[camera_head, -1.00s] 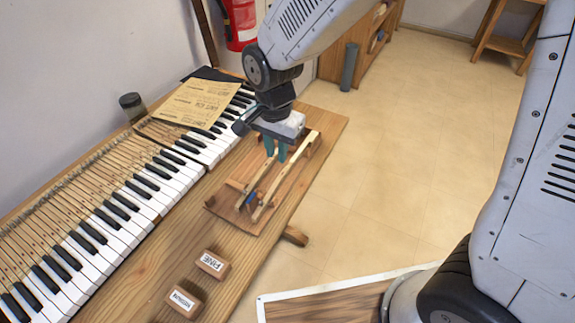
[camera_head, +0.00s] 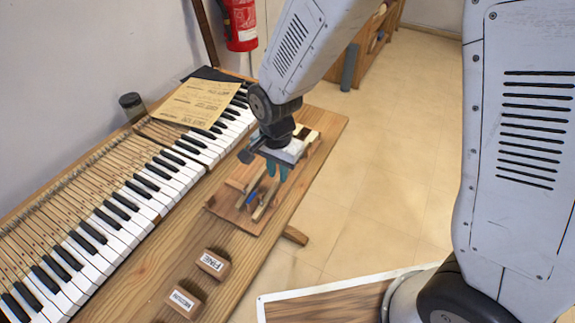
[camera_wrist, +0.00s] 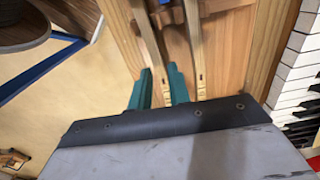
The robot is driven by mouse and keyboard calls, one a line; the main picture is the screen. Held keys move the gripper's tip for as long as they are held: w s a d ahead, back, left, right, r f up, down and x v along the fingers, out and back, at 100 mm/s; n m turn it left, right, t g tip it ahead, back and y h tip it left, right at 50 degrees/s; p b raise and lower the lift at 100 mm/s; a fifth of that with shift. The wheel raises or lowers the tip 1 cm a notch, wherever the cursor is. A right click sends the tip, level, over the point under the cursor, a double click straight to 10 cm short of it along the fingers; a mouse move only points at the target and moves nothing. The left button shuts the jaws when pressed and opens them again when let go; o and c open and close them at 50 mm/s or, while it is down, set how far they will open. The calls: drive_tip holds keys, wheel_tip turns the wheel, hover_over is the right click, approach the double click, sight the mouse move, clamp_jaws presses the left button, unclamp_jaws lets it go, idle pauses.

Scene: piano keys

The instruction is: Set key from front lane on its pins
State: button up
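A small wooden rack (camera_head: 222,204) on the bench holds two long pale keys side by side. The front-lane key (camera_head: 264,206) is on the floor side; the other key (camera_head: 251,190) lies nearer the keyboard. My gripper (camera_head: 277,178) is above the rack, pointing down, and hides the far part of the keys. In the wrist view, its two teal fingers (camera_wrist: 159,70) are apart, with the front-lane key (camera_wrist: 150,40) running into the gap between them. The second key (camera_wrist: 195,42) is outside the right finger. I cannot tell whether the fingers touch the key.
The keyboard (camera_head: 130,205) runs along the wall side, with a bare wooden action behind it. Two labelled blocks, FINE (camera_head: 212,264) and MEDIUM (camera_head: 184,301), stand on the bench front.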

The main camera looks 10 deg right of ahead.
drive_tip(key=shift+f, duration=0.9)
idle(0.3)
drive_tip(key=shift+c, duration=0.3)
clamp_jaws()
